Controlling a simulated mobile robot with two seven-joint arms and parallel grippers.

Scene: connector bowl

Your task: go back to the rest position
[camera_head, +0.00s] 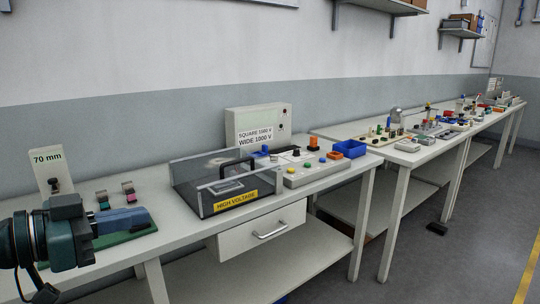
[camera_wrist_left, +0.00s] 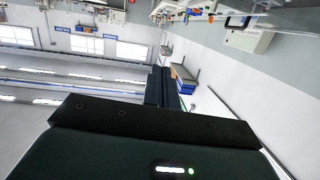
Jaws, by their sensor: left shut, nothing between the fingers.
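My left gripper (camera_head: 122,222) is at the lower left of the head view, over the left end of the near workbench (camera_head: 185,238). It is shut and empty, with its fingers pointing right. In the left wrist view its dark fingers (camera_wrist_left: 164,88) lie together and point into the open room. My right gripper is in neither view.
A clear box marked HIGH VOLTAGE (camera_head: 236,201), a grey button box (camera_head: 318,172) and a blue bin (camera_head: 349,149) stand on the bench. A 70 mm sign (camera_head: 48,160) stands behind my left gripper. A second bench (camera_head: 401,156) continues right. The floor (camera_head: 480,230) at right is mostly clear.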

